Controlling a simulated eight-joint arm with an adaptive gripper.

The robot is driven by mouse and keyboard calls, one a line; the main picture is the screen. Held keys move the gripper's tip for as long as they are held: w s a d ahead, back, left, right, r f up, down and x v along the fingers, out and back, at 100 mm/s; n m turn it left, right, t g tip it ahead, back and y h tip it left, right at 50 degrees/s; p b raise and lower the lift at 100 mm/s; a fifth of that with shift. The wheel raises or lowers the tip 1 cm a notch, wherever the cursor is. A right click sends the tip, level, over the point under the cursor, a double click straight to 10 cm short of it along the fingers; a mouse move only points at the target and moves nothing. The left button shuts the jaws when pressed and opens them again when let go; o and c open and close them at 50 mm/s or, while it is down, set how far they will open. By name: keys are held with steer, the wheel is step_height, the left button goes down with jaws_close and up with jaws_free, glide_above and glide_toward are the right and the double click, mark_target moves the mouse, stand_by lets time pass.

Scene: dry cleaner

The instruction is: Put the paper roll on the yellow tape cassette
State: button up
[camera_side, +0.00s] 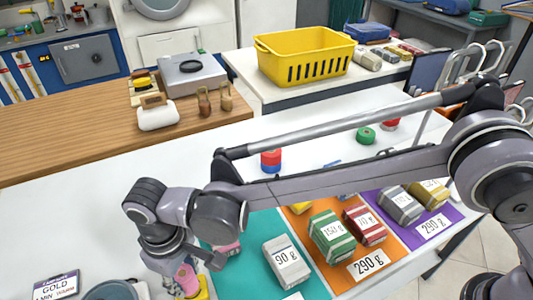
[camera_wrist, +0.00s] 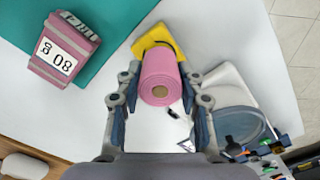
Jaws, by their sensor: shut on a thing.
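The paper roll (camera_wrist: 161,72) is a pink cylinder with a brown core, held between the two fingers of my gripper (camera_wrist: 160,82) in the wrist view. In the side view the roll (camera_side: 187,278) shows under my gripper (camera_side: 180,266) near the bottom edge. The yellow tape cassette (camera_wrist: 155,38) lies just beyond the roll in the wrist view, partly hidden by it. In the side view the cassette (camera_side: 203,287) shows as a small yellow patch beside the roll. I cannot tell whether the roll touches the cassette.
A pink pack marked 80 g (camera_wrist: 60,48) sits on the teal mat (camera_wrist: 112,43). A dark round dish (camera_wrist: 240,123) lies to the right of my gripper. On the side view's table, several packs, such as the 90 g pack (camera_side: 286,262), stand on coloured mats.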

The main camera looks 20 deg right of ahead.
steer(key=shift+f, duration=0.45)
steer(key=shift+f, duration=0.15)
steer(key=o, duration=1.2)
steer(key=shift+c, duration=0.2)
